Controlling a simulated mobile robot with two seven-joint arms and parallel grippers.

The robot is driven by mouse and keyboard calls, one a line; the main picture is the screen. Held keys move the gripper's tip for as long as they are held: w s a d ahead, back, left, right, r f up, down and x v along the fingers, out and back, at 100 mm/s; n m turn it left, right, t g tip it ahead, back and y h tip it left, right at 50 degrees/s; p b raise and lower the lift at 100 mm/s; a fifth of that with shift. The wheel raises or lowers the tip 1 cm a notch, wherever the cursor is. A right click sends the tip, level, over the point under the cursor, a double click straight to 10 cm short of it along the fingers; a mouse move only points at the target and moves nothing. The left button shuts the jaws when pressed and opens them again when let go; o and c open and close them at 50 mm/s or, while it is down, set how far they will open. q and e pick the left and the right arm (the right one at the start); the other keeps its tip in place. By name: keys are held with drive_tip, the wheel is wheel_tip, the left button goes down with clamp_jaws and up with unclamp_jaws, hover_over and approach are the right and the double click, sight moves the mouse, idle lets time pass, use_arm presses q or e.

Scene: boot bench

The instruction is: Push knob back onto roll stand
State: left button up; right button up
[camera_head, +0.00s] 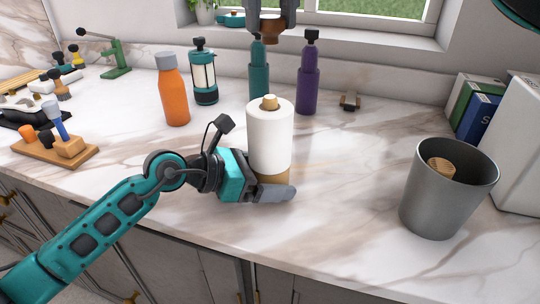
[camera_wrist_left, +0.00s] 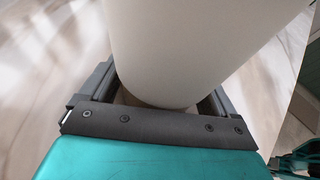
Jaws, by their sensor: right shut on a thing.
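The roll stand carries a white paper roll (camera_head: 270,140), with a pale wooden post end (camera_head: 269,102) showing on top and a wooden base (camera_head: 274,179) below. My left gripper (camera_head: 276,192) is low at the front of the stand, its fingers spread on either side of the base. The left wrist view shows the white roll (camera_wrist_left: 185,45) rising between the fingers; whether they touch the base is hidden. My right gripper (camera_head: 271,25) is shut on the brown knob (camera_head: 271,37), held high above and apart from the post, near the window.
An orange bottle (camera_head: 174,95) and a glass press (camera_head: 204,78) stand left of the roll. Teal (camera_head: 259,75) and purple (camera_head: 308,80) bottles stand behind it. A grey bin (camera_head: 440,205) stands at right. The counter between roll and bin is clear.

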sight(271, 43)
use_arm(q)
drive_tip(key=c, duration=1.2)
use_arm(e)
drive_tip(key=shift+f, duration=2.5)
drive_tip(key=shift+f, duration=0.9)
drive_tip(key=shift+f, duration=0.65)
drive_tip(key=o, duration=1.1)
wheel_tip(271, 43, up, 12)
drive_tip(key=shift+r, duration=0.1)
